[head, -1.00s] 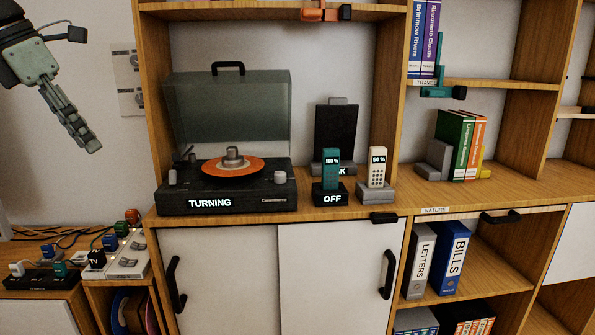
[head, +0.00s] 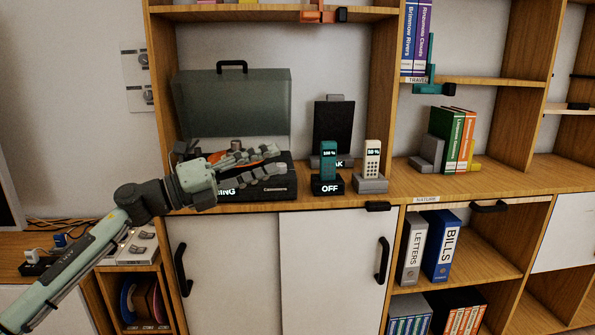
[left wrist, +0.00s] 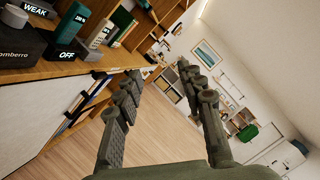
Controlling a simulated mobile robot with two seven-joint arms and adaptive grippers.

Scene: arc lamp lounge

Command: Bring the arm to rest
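My left gripper (head: 272,161) is raised in front of the turntable (head: 285,192) in the head view, hiding most of the deck and part of its label. In the left wrist view its two fingers (left wrist: 160,72) are spread, with nothing between them and open room beyond. My left arm (head: 85,265) reaches in from the lower left. The turntable's smoky lid (head: 232,105) stands up. Whether the fingers touch the turntable cannot be told from the head view. My right gripper is not in view.
A teal handset (head: 328,160) and a cream handset (head: 372,157) stand in docks right of the turntable. A sideboard with small plugs (head: 58,241) is at lower left. The wrist view shows open floor (left wrist: 165,130).

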